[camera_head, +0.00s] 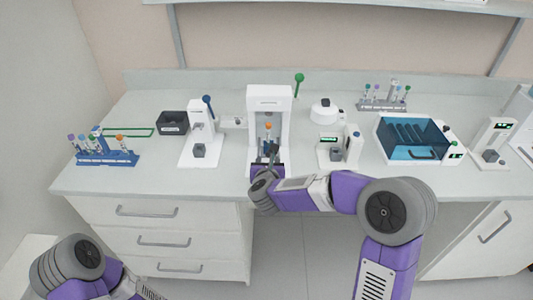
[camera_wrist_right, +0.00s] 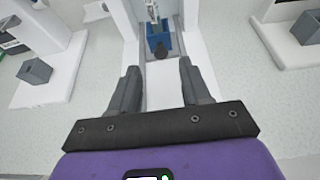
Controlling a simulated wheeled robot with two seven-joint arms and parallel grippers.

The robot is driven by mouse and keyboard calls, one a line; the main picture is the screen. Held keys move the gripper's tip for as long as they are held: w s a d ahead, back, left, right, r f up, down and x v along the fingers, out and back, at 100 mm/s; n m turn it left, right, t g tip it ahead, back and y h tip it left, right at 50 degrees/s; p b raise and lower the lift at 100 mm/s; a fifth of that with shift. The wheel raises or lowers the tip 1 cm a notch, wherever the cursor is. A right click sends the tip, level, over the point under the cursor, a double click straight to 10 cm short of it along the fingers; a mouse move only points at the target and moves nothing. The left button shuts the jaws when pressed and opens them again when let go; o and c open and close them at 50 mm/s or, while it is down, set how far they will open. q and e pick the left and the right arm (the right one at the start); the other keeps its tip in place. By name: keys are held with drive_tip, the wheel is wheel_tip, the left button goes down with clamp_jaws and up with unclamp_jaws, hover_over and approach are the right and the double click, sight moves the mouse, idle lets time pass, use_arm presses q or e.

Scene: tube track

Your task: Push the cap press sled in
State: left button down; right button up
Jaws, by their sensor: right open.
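The cap press (camera_head: 284,104) is a white upright frame with a green-knobbed lever, at the middle of the counter. A tube with an orange cap (camera_head: 268,126) stands inside its opening. In the right wrist view, the blue sled (camera_wrist_right: 153,27) with a dark knob (camera_wrist_right: 161,51) at its front sits in the track of the white base. My right gripper (camera_head: 267,163) is in front of the press. The right wrist view shows its two fingers (camera_wrist_right: 158,78) apart, with nothing between them and the knob ahead of them. My left arm shows at the bottom left, its gripper out of frame.
A white device with a blue-knobbed lever (camera_head: 199,125) stands left of the press, and a small white device (camera_head: 340,150) stands to its right. Tube racks (camera_head: 105,158) and a blue-lidded box (camera_head: 408,138) stand farther out. The counter's front strip on the left is clear.

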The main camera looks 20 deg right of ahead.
sight(268, 155)
drive_tip(key=shift+x, duration=2.6)
clamp_jaws()
